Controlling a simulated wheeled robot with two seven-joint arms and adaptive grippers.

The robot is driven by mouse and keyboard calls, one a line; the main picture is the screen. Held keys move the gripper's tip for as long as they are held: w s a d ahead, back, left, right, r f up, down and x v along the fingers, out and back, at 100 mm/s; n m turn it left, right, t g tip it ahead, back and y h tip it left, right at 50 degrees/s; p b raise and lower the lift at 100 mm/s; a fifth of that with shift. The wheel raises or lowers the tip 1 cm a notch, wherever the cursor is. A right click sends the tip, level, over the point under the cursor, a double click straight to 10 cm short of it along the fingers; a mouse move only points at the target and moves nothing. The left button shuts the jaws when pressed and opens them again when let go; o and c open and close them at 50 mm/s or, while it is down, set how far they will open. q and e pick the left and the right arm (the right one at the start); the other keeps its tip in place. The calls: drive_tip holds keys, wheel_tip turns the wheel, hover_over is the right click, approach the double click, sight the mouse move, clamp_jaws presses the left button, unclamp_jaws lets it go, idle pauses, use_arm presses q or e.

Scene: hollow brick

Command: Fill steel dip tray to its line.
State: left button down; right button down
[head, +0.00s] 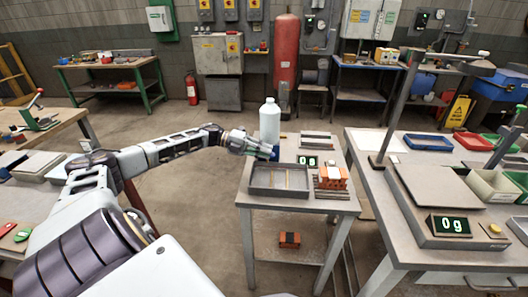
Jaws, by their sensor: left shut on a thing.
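The steel dip tray (262,193), a shallow grey tray with yellowish marks inside, lies on the small middle table (300,205); I see no liquid in it. A tall white bottle (269,118) is upright behind the tray. My left gripper (268,151) reaches in from the left and is shut at the bottle's lower part, which it partly hides. Blue shows at the gripper's tip; I cannot tell whether it belongs to the gripper or the bottle. Whether the bottle touches the table is hidden. My right gripper is not in view.
A small display (307,160) with green digits and an orange brick (332,173) on a rack stand right of the tray. Another orange brick (289,240) is on the lower shelf. The right bench holds a scale (449,225) reading 0 g and a tall post (396,110).

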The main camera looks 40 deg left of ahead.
use_arm(q)
drive_tip(key=c, duration=1.5)
unclamp_jaws()
drive_tip(key=shift+d+f, duration=0.2)
drive_tip(key=shift+d, duration=0.15)
drive_tip(key=shift+v, duration=6.1)
drive_tip(key=shift+w+a+r, duration=0.1)
drive_tip(key=shift+w+r, duration=0.05)
